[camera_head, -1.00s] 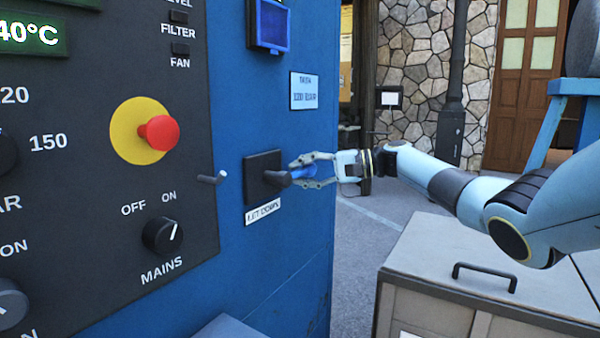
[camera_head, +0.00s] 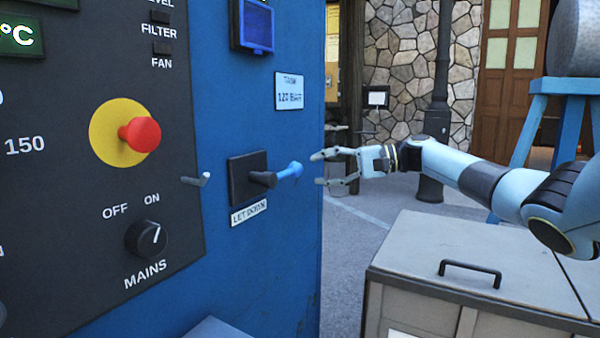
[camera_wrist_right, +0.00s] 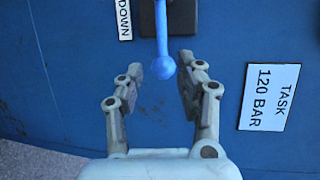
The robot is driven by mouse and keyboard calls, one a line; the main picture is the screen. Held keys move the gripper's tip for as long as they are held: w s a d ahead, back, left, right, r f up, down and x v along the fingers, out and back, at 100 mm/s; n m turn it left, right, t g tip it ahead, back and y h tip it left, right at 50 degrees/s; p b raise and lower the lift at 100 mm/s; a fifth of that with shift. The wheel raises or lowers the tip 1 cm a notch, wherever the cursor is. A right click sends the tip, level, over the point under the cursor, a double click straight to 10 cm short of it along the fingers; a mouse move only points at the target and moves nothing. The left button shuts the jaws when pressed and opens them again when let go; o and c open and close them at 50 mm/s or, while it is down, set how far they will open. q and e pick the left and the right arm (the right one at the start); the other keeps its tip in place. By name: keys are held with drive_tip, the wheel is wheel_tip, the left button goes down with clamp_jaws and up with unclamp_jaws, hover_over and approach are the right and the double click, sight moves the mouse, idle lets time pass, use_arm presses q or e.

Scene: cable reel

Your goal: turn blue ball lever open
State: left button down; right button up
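The blue ball lever (camera_head: 290,171) sticks out from a dark square plate (camera_head: 241,178) above the "LET DOWN" label on the blue panel. In the right wrist view the lever's ball (camera_wrist_right: 163,67) shows near the fingertips, roughly between them, with its stem running up to the panel. My right gripper (camera_head: 318,169) is open and empty, just to the right of the ball in the head view. In the right wrist view its two fingers (camera_wrist_right: 160,75) are spread apart and do not touch the ball. My left gripper is in neither view.
A red button (camera_head: 141,134) on a yellow disc and a MAINS knob (camera_head: 147,239) are on the dark panel at left. A small grey lever (camera_head: 196,180) juts out nearby. A handled box (camera_head: 480,262) stands below my right arm.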

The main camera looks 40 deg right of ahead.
drive_tip(key=v, duration=0.4)
idle(0.5)
